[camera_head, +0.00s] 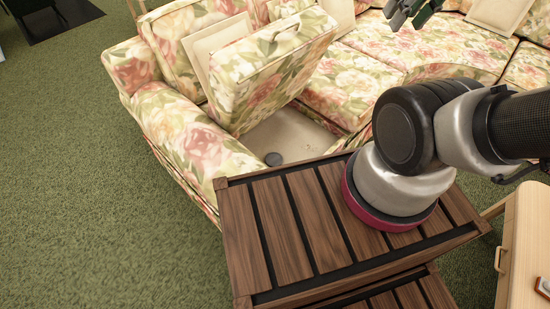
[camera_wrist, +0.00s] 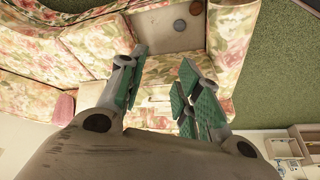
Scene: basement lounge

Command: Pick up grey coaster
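A dark grey round disc, which looks like the grey coaster (camera_head: 273,159), lies on the bare sofa base where a seat cushion is tipped up. In the wrist view the grey coaster (camera_wrist: 180,25) shows near the top, with a brownish round disc (camera_wrist: 196,8) close beside it. The second disc cannot be made out in the head view. My gripper (camera_head: 408,12) is partly cut off at the top of the head view, well to the right of the coaster. In the wrist view my gripper (camera_wrist: 162,62) has its green-padded fingers apart, with nothing held between them.
The floral sofa (camera_head: 190,135) curves across the back. The tipped seat cushion (camera_head: 270,75) stands up just behind the coaster. A slatted wooden table (camera_head: 285,230) is in front, under my arm. A light wooden cabinet (camera_head: 525,245) is at right. Green carpet (camera_head: 70,180) is clear at left.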

